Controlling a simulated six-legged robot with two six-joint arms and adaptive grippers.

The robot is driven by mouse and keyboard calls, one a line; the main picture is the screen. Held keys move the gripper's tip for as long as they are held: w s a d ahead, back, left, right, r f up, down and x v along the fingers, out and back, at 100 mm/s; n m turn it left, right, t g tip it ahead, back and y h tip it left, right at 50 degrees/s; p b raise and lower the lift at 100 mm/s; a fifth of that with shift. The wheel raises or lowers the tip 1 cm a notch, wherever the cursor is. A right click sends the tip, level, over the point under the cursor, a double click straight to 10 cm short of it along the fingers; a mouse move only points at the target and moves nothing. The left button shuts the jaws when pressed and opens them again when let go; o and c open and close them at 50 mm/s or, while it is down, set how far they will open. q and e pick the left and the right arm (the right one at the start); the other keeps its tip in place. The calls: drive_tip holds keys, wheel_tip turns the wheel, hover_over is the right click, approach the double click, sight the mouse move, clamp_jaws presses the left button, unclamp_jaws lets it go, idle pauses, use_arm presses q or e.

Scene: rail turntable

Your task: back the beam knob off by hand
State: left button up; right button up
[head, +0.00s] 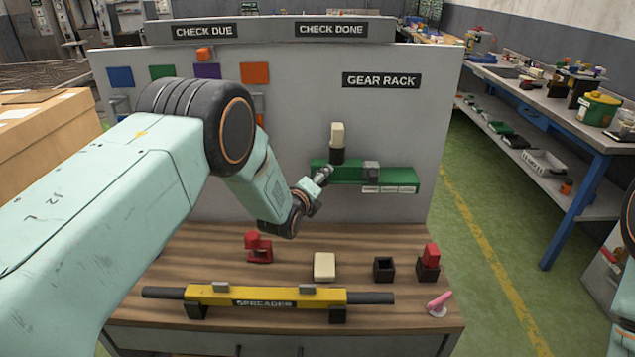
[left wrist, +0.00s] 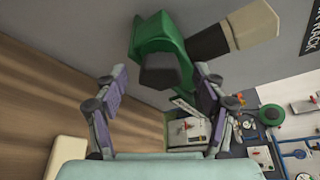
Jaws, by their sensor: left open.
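A green beam (head: 395,176) is fixed to the grey board under the GEAR RACK sign, with a grey block (head: 371,170) on its front. A cream-topped black piece (head: 337,135) stands up near its left end. In the left wrist view a dark knob (left wrist: 160,74) sits at the end of the green beam (left wrist: 158,33). My left gripper (head: 321,177) is at the beam's left end and hides that knob in the head view. Its jaws are open, one finger on each side of the knob, with gaps showing. My right gripper is out of view.
The wooden bench below holds a yellow spreader bar (head: 230,297), a red clamp-like piece (head: 258,248), a cream block (head: 324,266), an open black box (head: 384,268), a red-and-black piece (head: 429,262) and a pink item (head: 439,303).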

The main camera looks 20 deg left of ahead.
use_arm(q)
drive_tip(key=shift+w, duration=0.2)
